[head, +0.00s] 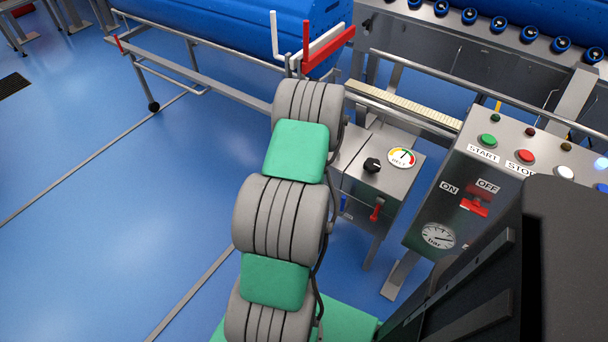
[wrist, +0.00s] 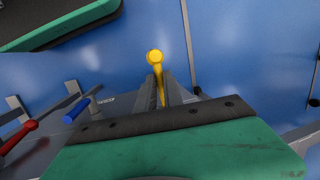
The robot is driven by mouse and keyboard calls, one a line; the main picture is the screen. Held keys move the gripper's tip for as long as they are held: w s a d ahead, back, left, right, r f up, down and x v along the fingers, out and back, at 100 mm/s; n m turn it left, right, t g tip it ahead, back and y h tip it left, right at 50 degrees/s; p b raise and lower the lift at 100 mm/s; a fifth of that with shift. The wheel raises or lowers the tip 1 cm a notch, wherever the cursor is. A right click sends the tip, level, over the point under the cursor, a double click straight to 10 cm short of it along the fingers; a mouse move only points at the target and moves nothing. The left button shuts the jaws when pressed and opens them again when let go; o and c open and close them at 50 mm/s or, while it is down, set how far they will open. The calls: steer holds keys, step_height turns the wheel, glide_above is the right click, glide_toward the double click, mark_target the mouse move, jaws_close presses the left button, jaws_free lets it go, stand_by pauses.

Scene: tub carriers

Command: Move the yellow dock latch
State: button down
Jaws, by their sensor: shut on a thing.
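The yellow dock latch (wrist: 155,58) shows in the wrist view as a thin yellow lever with a round knob at its end. My gripper (wrist: 159,82) is shut on the lever just below the knob, with a grey finger on each side. The lower part of the lever is partly hidden between the fingers. In the head view my arm fills the middle, and my gripper and the latch are hidden there.
A steel box with a belt dial (head: 402,157) and a red lever (head: 377,209) stands right of my arm. A control panel (head: 468,200) is further right. A blue tub (head: 230,25) rests on a carrier behind. Blue floor (head: 110,220) is open at left.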

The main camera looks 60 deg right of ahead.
steer(key=shift+s+f, duration=0.1)
steer(key=c, duration=1.5)
jaws_free()
steer(key=p+v, duration=0.1)
steer(key=v, duration=0.7)
